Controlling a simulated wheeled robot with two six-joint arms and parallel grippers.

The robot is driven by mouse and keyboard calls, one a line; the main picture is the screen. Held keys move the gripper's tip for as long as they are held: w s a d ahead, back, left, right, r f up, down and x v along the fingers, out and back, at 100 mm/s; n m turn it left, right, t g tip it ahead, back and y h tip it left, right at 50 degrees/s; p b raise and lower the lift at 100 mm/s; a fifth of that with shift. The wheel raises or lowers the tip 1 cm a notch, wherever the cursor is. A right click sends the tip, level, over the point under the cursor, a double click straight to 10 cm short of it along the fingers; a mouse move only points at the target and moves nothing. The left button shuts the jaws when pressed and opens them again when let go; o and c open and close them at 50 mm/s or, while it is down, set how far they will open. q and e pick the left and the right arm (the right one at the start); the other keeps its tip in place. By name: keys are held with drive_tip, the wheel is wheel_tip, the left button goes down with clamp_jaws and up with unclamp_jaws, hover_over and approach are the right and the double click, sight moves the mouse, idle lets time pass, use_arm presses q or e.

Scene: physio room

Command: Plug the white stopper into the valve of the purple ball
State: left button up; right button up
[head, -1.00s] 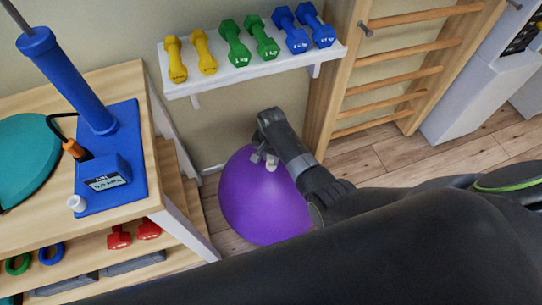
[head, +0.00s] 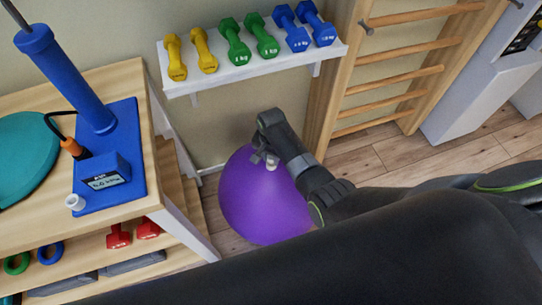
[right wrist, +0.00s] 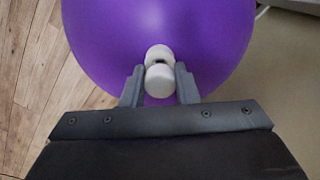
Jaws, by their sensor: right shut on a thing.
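The purple ball (head: 262,205) rests on the floor below the dumbbell shelf. In the right wrist view the ball (right wrist: 100,35) fills the upper middle. My right gripper (head: 265,160) is at the ball's upper side. In the right wrist view its two fingers (right wrist: 159,82) are shut on a white stopper (right wrist: 159,77). The white valve (right wrist: 159,51) on the ball shows just beyond the stopper, nearly in line with it. A dark gap shows between the two, but I cannot tell whether they touch. My left gripper is not in view.
A wooden table (head: 25,235) at left holds a blue pump (head: 70,80) with a gauge, a teal disc (head: 20,155) and a small white ring-like piece (head: 75,202). A shelf (head: 255,66) with dumbbells is above the ball. Wooden wall bars (head: 405,71) stand to the right.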

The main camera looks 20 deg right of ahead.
drive_tip(key=shift+f+b, duration=0.4)
drive_tip(key=shift+f, duration=0.3)
idle(0.4)
